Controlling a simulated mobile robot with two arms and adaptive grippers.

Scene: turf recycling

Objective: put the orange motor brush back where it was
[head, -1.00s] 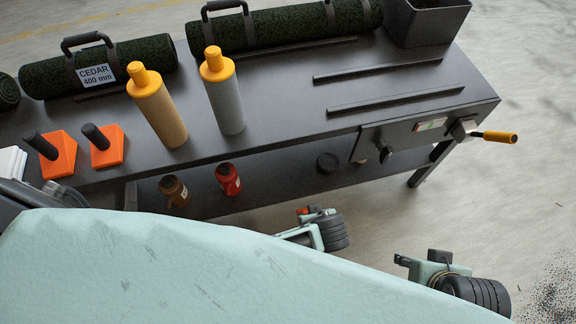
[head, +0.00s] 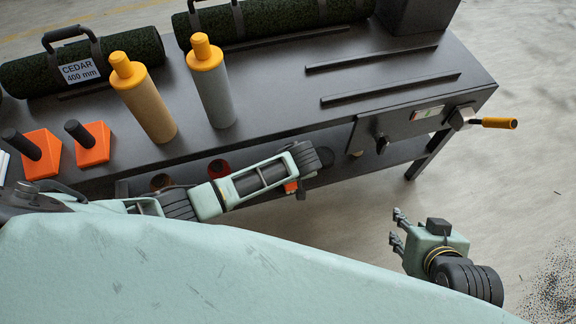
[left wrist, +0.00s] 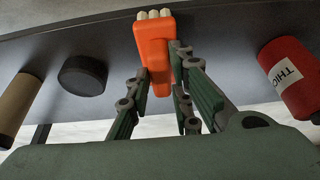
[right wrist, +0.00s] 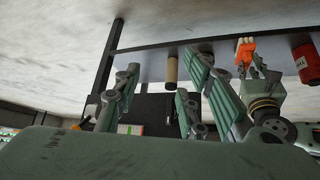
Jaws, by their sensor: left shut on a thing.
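The orange motor brush (left wrist: 155,50), a narrow orange block with pale round ends at its tip, is held between the fingers of my left gripper (left wrist: 160,85). In the head view only a small orange part of it (head: 291,187) shows beside my left arm at the bench's lower shelf (head: 345,172). The right wrist view also shows the brush (right wrist: 245,48) in the left gripper, near the shelf. I cannot tell whether it touches the shelf. My right gripper (head: 398,230) is open and empty, right of the bench's front.
The shelf holds a red can (left wrist: 290,78), a black puck (left wrist: 83,75) and a tan cylinder (left wrist: 18,108). The bench top (head: 280,145) carries turf rolls (head: 80,66), two yellow-capped cylinders (head: 212,85) and orange blocks with black handles (head: 92,145). A yellow-handled crank (head: 498,123) juts out right.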

